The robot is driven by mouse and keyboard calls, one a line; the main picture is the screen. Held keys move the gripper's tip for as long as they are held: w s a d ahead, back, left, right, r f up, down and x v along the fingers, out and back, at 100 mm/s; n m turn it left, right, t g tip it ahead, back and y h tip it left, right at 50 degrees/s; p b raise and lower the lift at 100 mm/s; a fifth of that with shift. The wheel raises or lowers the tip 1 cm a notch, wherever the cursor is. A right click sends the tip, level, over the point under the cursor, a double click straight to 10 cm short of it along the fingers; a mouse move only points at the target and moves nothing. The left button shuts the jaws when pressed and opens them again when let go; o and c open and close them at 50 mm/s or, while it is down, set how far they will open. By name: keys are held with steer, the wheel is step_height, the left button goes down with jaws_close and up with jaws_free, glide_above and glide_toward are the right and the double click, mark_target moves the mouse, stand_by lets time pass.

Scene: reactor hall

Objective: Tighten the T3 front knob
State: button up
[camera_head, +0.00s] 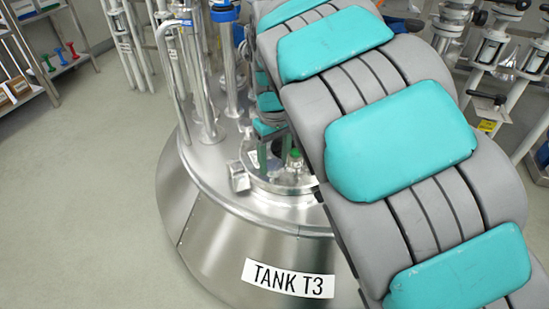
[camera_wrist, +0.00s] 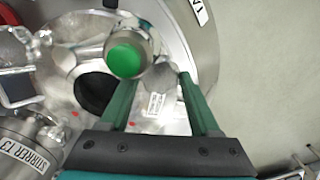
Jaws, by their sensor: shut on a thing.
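Tank T3 (camera_head: 230,240) is a steel vessel with its name label on the front. On its lid, in the wrist view, a grey metal knob (camera_wrist: 160,80) sits between the two green fingers of my gripper (camera_wrist: 158,77). My gripper is shut on this knob, with one finger on each side. A round green-topped fitting (camera_wrist: 125,60) stands just left of the knob; its green top also shows in the head view (camera_head: 295,155). In the head view my arm hides most of the gripper and the lid's right side, and the knob cannot be made out.
Steel pipes (camera_head: 205,95) rise from the tank's left and back. A STIRRER T3 label (camera_wrist: 25,152) shows at the wrist view's lower left. Shelves (camera_head: 40,60) stand at the far left, and pipework (camera_head: 495,50) at the right. The floor at left is clear.

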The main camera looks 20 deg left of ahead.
mark_target(274, 164)
steer(key=shift+r+m, duration=0.2)
steer(key=shift+m, duration=0.2)
steer(key=o, duration=1.4)
steer(key=shift+f, duration=0.1)
steer(key=shift+r, duration=3.9)
steer(key=shift+c, duration=0.2)
